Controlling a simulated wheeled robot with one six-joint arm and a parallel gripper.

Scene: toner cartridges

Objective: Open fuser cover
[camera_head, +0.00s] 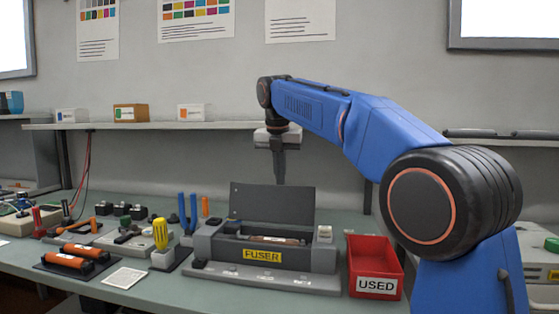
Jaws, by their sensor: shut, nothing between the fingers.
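The fuser unit (203,247) is a grey box with a yellow FUSER label (262,255) on its front, standing on the bench. Its dark grey cover (272,204) stands raised, nearly upright, along the back edge. The bay below it is exposed, and a dark roller-like part with a small label (274,239) lies inside. My gripper (280,180) points down above and behind the raised cover. It is shut and empty. Its fingertips are close to the cover's top edge in the picture; whether they touch it I cannot tell.
A red USED bin (373,262) stands right of the fuser. Orange cartridges (75,257) lie on a dark mat at the left, near a yellow-handled tool (160,234) and blue upright handles (188,212). A shelf (215,126) with small boxes runs behind.

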